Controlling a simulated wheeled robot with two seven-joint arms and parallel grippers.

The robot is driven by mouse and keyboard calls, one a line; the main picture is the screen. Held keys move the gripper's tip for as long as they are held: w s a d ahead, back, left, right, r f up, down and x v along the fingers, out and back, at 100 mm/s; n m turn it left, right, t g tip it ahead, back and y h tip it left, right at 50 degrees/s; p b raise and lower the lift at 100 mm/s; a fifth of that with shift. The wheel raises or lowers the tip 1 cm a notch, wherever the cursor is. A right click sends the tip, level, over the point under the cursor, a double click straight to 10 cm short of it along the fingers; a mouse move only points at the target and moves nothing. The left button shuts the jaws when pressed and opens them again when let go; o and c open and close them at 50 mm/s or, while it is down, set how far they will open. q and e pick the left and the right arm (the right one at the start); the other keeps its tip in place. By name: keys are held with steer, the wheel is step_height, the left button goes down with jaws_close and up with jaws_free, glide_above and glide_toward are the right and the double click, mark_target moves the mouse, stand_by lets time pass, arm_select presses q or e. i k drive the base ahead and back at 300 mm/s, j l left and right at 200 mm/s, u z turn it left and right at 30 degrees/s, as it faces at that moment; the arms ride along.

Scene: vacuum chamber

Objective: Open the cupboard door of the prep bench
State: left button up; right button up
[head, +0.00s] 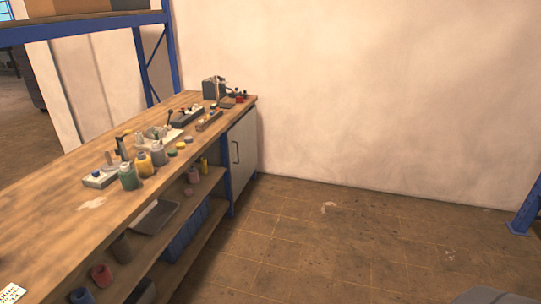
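The prep bench (75,215) runs from the lower left to the back wall, with a wooden top and open shelves below. Its cupboard door (246,149) is a light grey panel at the far end of the bench front, near the wall. The door has a dark vertical bar handle (236,152) on its left side. The door looks shut, flush with the bench front. Neither of my grippers is in the head view, so nothing is seen touching the door or handle.
Bottles, jars and small tools crowd the bench top; a grey device (214,88) stands at its far end. The tiled floor (330,240) before the cupboard is clear. A blue post foot (518,228) stands at the right edge. A grey shape shows at the bottom right.

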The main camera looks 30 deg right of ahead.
mark_target(241, 138)
steer(key=z, duration=0.85)
steer(key=i+l, duration=0.55)
steer(key=i, duration=0.25)
